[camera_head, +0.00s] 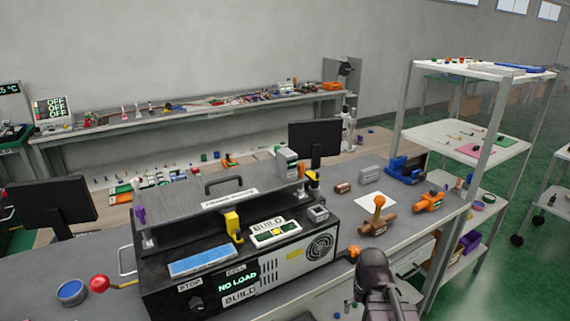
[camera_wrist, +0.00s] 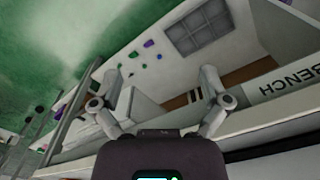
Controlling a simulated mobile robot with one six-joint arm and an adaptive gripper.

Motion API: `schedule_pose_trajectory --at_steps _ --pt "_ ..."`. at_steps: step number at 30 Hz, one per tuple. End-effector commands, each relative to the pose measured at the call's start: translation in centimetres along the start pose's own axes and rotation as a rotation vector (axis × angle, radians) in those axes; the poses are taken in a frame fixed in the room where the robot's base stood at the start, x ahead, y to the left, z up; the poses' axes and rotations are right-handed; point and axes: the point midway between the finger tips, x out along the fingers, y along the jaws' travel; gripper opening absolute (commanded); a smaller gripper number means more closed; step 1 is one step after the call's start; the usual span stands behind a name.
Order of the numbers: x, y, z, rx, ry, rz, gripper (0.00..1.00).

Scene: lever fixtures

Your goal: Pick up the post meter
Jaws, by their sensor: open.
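I cannot tell for certain which thing is the post meter. One candidate is a grey-white upright box with a green display (camera_head: 287,163), standing behind the black machine. A flatter white unit marked BUILD (camera_head: 275,233) lies on top of that machine. My gripper (camera_wrist: 160,78) is open in the wrist view, its two fingers wide apart with nothing between them. In the head view a dark part of my arm shows at the bottom right, in front of the bench edge. It is apart from both candidates. Neither candidate is recognisable in the wrist view.
The black machine (camera_head: 190,300) marked NO LOAD fills the front of the bench. Metal shelving (camera_head: 455,138) rises further right.

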Motion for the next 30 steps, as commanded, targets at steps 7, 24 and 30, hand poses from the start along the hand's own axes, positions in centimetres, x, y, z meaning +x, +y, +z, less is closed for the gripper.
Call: schedule_pose_trajectory --at_steps 7,24,30 --pt "-4.3 0.0 -0.4 0.0 0.01 0.0 0.97" --pt "-15.8 0.0 -2.0 -0.014 0.053 -0.012 0.97" --pt "-19.4 -0.6 -2.9 -0.044 0.091 -0.036 0.97"
